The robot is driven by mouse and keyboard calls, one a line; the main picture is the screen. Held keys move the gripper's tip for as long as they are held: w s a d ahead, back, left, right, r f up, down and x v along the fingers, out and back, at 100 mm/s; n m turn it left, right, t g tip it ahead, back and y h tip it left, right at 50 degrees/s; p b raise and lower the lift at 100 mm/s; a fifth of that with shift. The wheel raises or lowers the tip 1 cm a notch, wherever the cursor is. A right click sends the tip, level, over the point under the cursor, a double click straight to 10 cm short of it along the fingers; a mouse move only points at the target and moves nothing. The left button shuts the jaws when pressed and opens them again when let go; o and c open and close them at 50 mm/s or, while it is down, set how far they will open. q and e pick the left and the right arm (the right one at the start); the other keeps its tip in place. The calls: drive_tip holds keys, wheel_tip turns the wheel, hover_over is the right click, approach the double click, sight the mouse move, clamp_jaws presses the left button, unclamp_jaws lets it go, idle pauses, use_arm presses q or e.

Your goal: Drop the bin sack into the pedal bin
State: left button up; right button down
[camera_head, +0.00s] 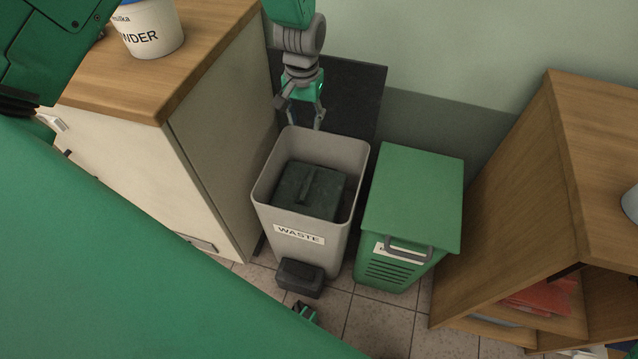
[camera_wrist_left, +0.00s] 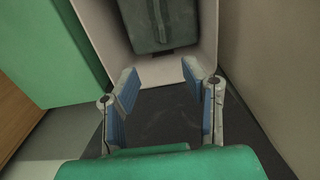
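The pedal bin (camera_head: 330,240) is a pale grey open-topped bin labelled WASTE, with a dark pedal at its front. The bin sack (camera_head: 318,192), a dark block with a strap handle on top, sits inside the bin, below its rim. It also shows in the left wrist view (camera_wrist_left: 172,22). My left gripper (camera_head: 319,122) is just beyond the bin's back rim. In the left wrist view its fingers (camera_wrist_left: 168,85) are spread with nothing between them, apart from the sack. A small dark and teal part at the bottom may be my right gripper; its fingers are not clear.
A green bin (camera_head: 412,195) with a closed lid stands close on the right. A wooden-topped cabinet (camera_head: 215,130) with a white tub (camera_head: 150,28) is on the left. A wooden shelf unit (camera_head: 525,190) is on the right. A dark panel (camera_head: 355,95) is behind the bins.

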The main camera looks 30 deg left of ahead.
use_arm(q)
wheel_tip(320, 180, up, 6)
drive_tip(key=shift+f, duration=0.1)
idle(0.4)
drive_tip(key=s+f+m, duration=0.1)
drive_tip(key=s+f, duration=0.7)
drive_tip(key=f, duration=0.1)
drive_tip(key=s+d+f+m, duration=0.1)
drive_tip(key=s+f, duration=0.2)
drive_tip(key=s, duration=0.8)
drive_tip(key=s+d+f+m, duration=0.1)
drive_tip(key=s+d+f, duration=0.1)
drive_tip(key=s, duration=0.9)
drive_tip(key=shift+d+f+t, duration=0.25)
drive_tip(key=shift+f+t, duration=0.05)
drive_tip(key=shift+f, duration=0.35)
drive_tip(key=shift+s, duration=0.1)
drive_tip(key=shift+c, duration=0.6)
